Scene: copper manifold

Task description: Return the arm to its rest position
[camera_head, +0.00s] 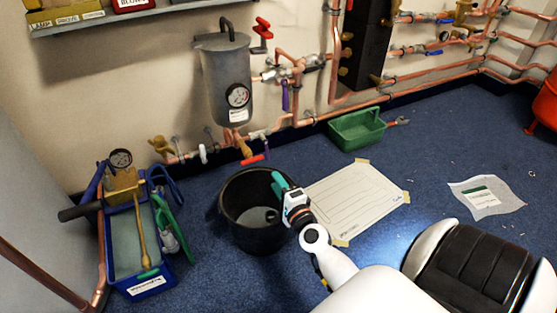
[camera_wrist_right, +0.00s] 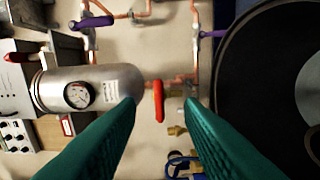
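My right arm (camera_head: 335,265) reaches in from the bottom of the head view. Its right gripper (camera_head: 279,183), with teal fingers, is over the right rim of the black bucket (camera_head: 241,236). In the right wrist view the two fingers of the right gripper (camera_wrist_right: 160,104) are well apart with nothing between them. Behind the gap show the wall and a red valve lever (camera_wrist_right: 159,101). The bucket's dark rim (camera_wrist_right: 225,85) fills the right side of that view. My left gripper is not in view.
A blue toolbox (camera_head: 147,287) with a gauge pump stands left of the bucket. A taped paper sheet (camera_head: 357,199) lies on the floor to its right. A grey tank (camera_head: 226,83) and copper pipes line the wall. A green tray (camera_head: 357,130) stands farther back.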

